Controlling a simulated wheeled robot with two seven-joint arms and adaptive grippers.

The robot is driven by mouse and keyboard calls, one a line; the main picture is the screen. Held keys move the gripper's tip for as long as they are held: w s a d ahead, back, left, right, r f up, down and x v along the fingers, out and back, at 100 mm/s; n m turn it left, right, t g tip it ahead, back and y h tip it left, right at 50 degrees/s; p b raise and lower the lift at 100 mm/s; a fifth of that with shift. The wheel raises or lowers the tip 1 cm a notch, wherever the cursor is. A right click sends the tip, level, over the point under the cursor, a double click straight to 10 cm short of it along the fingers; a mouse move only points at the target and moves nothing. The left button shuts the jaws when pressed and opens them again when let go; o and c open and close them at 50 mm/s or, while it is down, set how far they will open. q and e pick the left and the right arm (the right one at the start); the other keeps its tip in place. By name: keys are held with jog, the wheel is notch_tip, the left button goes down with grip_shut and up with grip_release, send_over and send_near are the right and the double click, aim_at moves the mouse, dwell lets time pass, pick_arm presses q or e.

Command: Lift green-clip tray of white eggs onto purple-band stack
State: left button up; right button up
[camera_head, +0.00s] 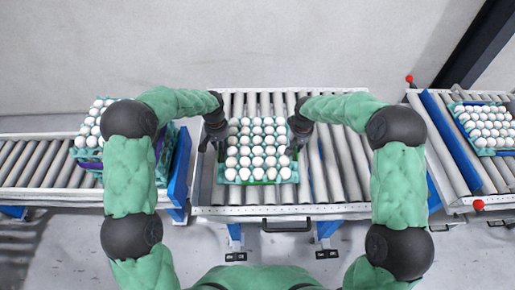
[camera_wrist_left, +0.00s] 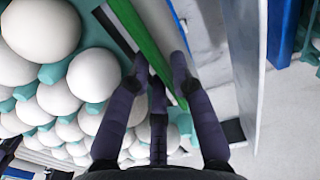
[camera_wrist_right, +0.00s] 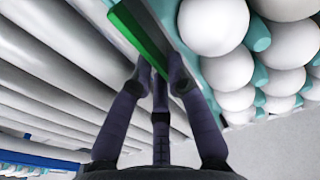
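The tray of white eggs (camera_head: 260,183) lies on the rollers of the middle conveyor, with a green strip at its front edge. My left gripper (camera_head: 211,143) is at the tray's left side and my right gripper (camera_head: 298,142) at its right side. A green strip (camera_wrist_left: 145,35) runs between the left fingertips in the left wrist view. A green strip (camera_wrist_right: 140,35) also passes between the right fingertips in the right wrist view. Whether the fingers press on the tray is not clear. The stack with a purple band (camera_head: 88,164) stands on the left conveyor, partly hidden by my left arm.
The left conveyor (camera_head: 40,165) has bare rollers left of the stack. Another egg tray (camera_head: 496,152) lies on the right conveyor. Bare rollers (camera_head: 345,165) lie right of the middle tray. A blue end plate (camera_head: 181,165) stands between the left and middle conveyors.

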pick_arm(q)
grip_shut()
pick_arm(e)
grip_shut()
pick_arm(q)
jog(key=shift+w+r, duration=0.1)
jog(key=shift+r, duration=0.05)
pick_arm(e)
jog(key=shift+w+r, duration=0.1)
jog(key=shift+w, duration=0.05)
